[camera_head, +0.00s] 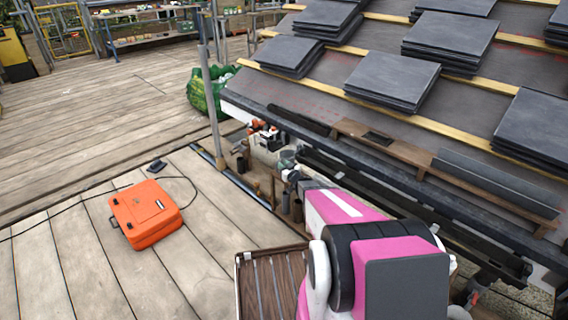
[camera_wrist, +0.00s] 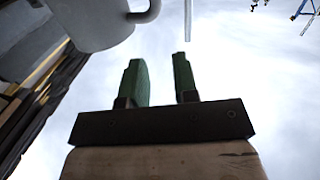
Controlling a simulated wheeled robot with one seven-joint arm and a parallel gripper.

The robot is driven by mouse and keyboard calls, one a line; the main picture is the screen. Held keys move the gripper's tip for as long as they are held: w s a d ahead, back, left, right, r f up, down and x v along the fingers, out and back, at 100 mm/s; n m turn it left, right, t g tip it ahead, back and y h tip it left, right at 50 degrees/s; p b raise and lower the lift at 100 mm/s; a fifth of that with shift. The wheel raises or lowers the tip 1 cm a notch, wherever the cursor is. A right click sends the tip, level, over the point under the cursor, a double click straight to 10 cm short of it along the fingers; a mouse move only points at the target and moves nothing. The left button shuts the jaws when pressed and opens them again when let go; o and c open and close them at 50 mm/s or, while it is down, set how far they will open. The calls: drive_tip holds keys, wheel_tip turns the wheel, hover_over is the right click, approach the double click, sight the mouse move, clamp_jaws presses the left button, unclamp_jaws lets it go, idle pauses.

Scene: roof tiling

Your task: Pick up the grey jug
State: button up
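The grey jug (camera_wrist: 88,22) shows at the top left of the wrist view, cut off by the frame edge, with its looped handle (camera_wrist: 152,12) on its right side. My gripper (camera_wrist: 160,60) has two green fingers standing apart with nothing between them. The jug is beyond and to the left of the fingertips, apart from them. In the head view my pink and white arm reaches to the cluttered strip beside the roof edge. There the jug and fingers are too small and crowded to tell apart surely.
Stacks of dark slates (camera_head: 393,80) lie on the sloping roof at the right. A brown plank (camera_head: 400,150) and gutter run along its lower edge. An upright metal pole (camera_head: 209,100) stands near the tools.

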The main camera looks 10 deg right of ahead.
approach(277, 170)
drive_tip(key=w, duration=0.3)
drive_tip(key=x, duration=0.8)
drive_tip(key=shift+s+a+r, duration=0.15)
drive_tip(key=shift+a, duration=0.1)
clamp_jaws()
